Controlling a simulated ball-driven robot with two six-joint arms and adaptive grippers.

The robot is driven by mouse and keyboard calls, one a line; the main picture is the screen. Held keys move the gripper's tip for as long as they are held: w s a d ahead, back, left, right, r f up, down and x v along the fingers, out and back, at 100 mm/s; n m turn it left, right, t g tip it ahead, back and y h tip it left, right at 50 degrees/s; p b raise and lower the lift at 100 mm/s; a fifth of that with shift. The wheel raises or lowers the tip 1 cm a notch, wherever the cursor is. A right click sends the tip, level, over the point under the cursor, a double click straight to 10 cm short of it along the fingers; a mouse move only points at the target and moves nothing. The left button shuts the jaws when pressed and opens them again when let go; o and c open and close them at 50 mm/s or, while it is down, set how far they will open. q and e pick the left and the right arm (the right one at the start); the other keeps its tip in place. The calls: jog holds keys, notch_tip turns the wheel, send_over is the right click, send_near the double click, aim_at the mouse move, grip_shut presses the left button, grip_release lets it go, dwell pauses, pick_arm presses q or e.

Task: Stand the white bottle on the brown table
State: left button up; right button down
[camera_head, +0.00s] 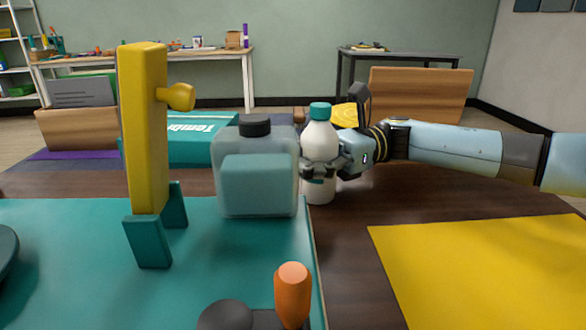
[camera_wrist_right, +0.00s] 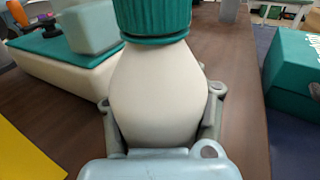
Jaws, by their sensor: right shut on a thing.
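The white bottle (camera_head: 319,145) with a teal cap stands upright in the head view, beside the clear jug. My right gripper (camera_head: 322,170) comes in from the right and is shut around its lower body. In the right wrist view the bottle (camera_wrist_right: 155,92) fills the middle, with the gripper fingers (camera_wrist_right: 160,115) on both sides. The brown table (camera_head: 345,245) shows around and in front of the bottle. Whether the bottle's base touches the table cannot be told for sure. My left gripper is not in view.
A clear jug (camera_head: 258,200) with a black cap stands close left of the bottle. A teal mat (camera_head: 200,290) carries a yellow upright piece (camera_head: 143,130) and an orange-handled item (camera_head: 293,290). A yellow sheet (camera_head: 490,270) lies at right. A teal box (camera_head: 200,150) is behind.

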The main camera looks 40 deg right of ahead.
jog(key=c, duration=0.7)
grip_release()
jog(key=shift+r, duration=0.1)
jog(key=p+v, duration=0.1)
jog(key=v, duration=1.1)
